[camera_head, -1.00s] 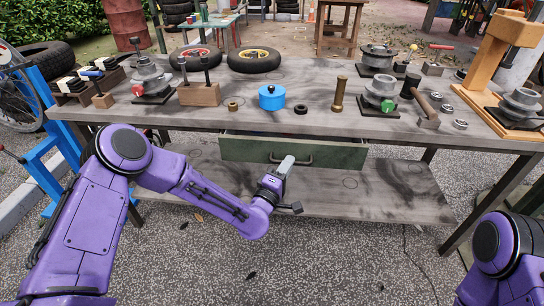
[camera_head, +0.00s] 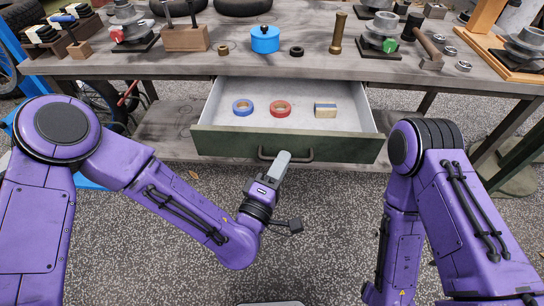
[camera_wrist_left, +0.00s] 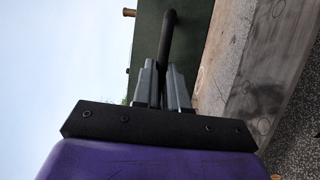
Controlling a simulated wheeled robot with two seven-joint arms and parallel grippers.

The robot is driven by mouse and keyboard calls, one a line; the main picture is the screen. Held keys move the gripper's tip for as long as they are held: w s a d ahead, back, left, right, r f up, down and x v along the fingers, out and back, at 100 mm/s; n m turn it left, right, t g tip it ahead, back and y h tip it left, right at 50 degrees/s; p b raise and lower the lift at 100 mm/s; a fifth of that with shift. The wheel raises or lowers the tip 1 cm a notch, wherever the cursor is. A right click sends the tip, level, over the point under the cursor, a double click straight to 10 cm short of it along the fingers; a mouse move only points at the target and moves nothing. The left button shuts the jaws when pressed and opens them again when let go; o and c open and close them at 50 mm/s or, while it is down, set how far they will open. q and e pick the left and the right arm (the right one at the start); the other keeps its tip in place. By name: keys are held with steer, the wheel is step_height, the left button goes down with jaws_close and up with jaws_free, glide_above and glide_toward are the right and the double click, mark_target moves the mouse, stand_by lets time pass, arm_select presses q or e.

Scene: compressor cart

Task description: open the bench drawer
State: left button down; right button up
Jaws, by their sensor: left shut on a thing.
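The bench drawer (camera_head: 225,142) is a green-fronted drawer under the grey workbench. It stands pulled out well clear of the bench edge. Its dark bar handle (camera_head: 297,156) is at the middle of the front. My left gripper (camera_head: 282,160) is at the handle, and in the left wrist view its two grey fingers (camera_wrist_left: 162,85) are closed around the dark handle bar (camera_wrist_left: 167,40). Inside the drawer lie a blue tape roll (camera_head: 243,107), a red tape roll (camera_head: 280,108) and a small tan and blue block (camera_head: 325,110). My right arm shows at the right, but its gripper is not seen.
On the workbench (camera_head: 200,66) stand a blue pot (camera_head: 265,39), a brass cylinder (camera_head: 338,33), a wooden block (camera_head: 185,38) and several metal parts. A lower shelf (camera_head: 165,125) lies under the bench. The gravel floor in front of the drawer is clear.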

arm_select(q)
steer(key=shift+s, duration=0.15)
steer(key=c, duration=1.2)
jaws_free()
steer(key=b+v, duration=0.1)
steer(key=v, duration=0.9)
steer(key=shift+s+a+b, duration=0.1)
steer(key=shift+s+b, duration=0.15)
steer(key=shift+b, duration=0.05)
